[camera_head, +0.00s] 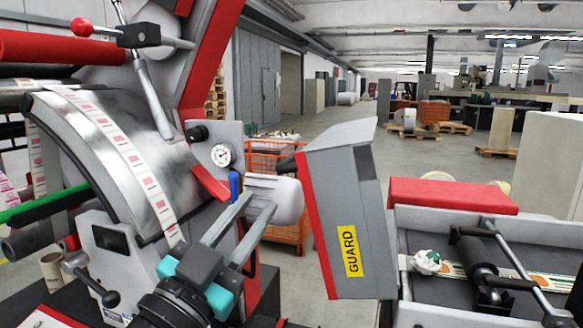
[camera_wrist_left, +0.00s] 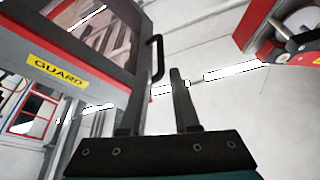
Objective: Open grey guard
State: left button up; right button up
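The grey guard (camera_head: 361,222) is a box-like cover with a red left edge and a yellow GUARD label, right of centre in the head view. It also fills the upper left of the left wrist view (camera_wrist_left: 118,33), where a window, a red edge and a black bar handle (camera_wrist_left: 156,58) show. My left gripper (camera_head: 261,199) comes in from the lower left and points up toward the guard's left side. In the left wrist view its two fingers (camera_wrist_left: 161,78) are apart, with the handle near their tips; contact cannot be told. My right gripper is out of view.
A silver curved plate (camera_head: 130,150) with a label strip and a pressure gauge (camera_head: 222,155) stands left. A red block (camera_head: 450,194) and a roller unit (camera_head: 482,262) lie right of the guard. An orange wire crate (camera_head: 272,160) stands behind. Open floor lies beyond.

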aim_at(293, 154)
pick_arm(q)
jog(key=p+x, duration=0.2)
jog(key=x, duration=0.8)
jog(key=shift+w+d+r, duration=0.1)
jog(key=shift+w+r, duration=0.05)
jog(key=shift+w, duration=0.15)
jog(key=shift+x, duration=0.95)
grip_shut()
jog(key=shift+p, duration=0.3)
